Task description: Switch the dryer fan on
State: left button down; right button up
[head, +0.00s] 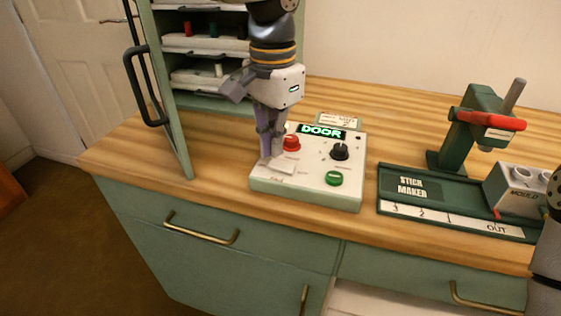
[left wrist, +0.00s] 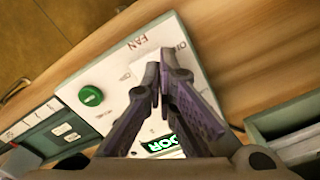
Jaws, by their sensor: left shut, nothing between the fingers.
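The white and green control box (head: 315,192) sits on the wooden counter, its lit display (head: 321,131) reading "DOOR". It has a red button (head: 291,143), a black knob (head: 340,151) and a green button (head: 334,178). A pale fan switch (head: 281,166) lies at its front left; in the left wrist view the lettering "FAN" (left wrist: 138,42) shows beside it. My left gripper (head: 268,152) is shut and empty, pointing down just over the switch area. Its fingers partly cover the switch in the left wrist view (left wrist: 163,66); I cannot tell whether they touch it. My right gripper is out of view.
The dryer cabinet (head: 174,110) stands behind on the left, its door open toward me, with trays on its shelves. A green stick maker (head: 408,186) with a red-handled press and a mould block (head: 519,190) stands to the right. An open drawer is below.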

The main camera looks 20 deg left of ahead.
aim_at(274, 162)
pick_arm(q)
jog(key=shift+f, duration=1.2)
dwell(0.6)
jog(key=shift+r, duration=3.5)
